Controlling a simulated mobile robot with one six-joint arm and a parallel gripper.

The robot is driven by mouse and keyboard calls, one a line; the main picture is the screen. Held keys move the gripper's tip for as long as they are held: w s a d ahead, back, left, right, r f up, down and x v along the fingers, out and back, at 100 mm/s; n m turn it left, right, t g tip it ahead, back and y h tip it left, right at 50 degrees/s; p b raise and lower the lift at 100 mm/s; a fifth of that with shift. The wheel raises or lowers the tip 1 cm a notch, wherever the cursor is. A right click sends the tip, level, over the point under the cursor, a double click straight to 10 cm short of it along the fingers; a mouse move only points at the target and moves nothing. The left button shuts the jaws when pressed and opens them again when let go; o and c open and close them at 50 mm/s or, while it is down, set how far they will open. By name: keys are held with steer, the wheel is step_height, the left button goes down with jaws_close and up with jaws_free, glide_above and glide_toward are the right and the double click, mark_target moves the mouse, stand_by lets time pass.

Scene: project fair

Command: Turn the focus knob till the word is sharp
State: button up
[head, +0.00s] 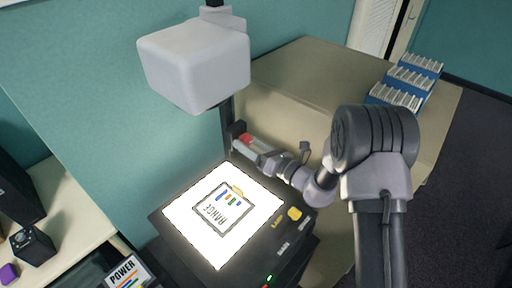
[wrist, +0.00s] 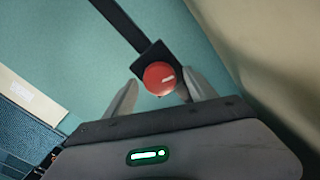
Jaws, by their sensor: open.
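The red focus knob (wrist: 159,78) is on a black block on the dark post of the projector. It has a pale mark, right of its middle. My gripper (wrist: 158,88) is open, with one finger on each side of the knob; I cannot tell whether they touch it. In the head view the knob (head: 245,139) shows as a small red patch at my gripper's end. The projector's lit stage (head: 188,212) carries a framed sheet (head: 224,209) with the word RANGE and coloured bars. The pale projector head (head: 193,65) hangs above. The projected word is out of view.
A POWER card (head: 125,272), a dark box (head: 33,246) and a purple block (head: 9,273) are at lower left. A teal wall is behind the post.

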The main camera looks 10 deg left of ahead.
steer(key=b+v, duration=0.1)
steer(key=v, duration=1.6)
steer(key=shift+s, duration=0.15)
steer(key=shift+d, duration=0.1)
steer(key=s+a+r+n+g+b, duration=0.1)
steer(key=s+a+n+g+b, duration=0.5)
steer(key=s+n, duration=0.25)
steer(key=s+d+f+n+g+h+b, duration=0.1)
steer(key=s+n+h+b, duration=0.1)
steer(key=s+n, duration=0.1)
steer(key=s+d+f+n+g+h+b, duration=0.1)
steer(key=s+n+h+b, duration=0.1)
steer(key=s+n, duration=0.1)
steer(key=s+d+f+n+g+h+b, duration=0.1)
steer(key=s+f+n+h+b, duration=0.1)
steer(key=s, duration=0.3)
steer(key=shift+d+n, duration=0.2)
steer(key=shift+n, duration=0.45)
steer(key=s+d+f+n+t+h+b, duration=0.1)
steer(key=d+n+t+h+b, duration=0.4)
steer(key=d, duration=0.6)
steer(key=s+n+h+b, duration=0.1)
steer(key=n+h, duration=0.1)
steer(key=shift+s+d+f+t+h, duration=0.25)
steer(key=shift+s+f+t+h, duration=0.05)
steer(key=shift+s+f+t, duration=0.1)
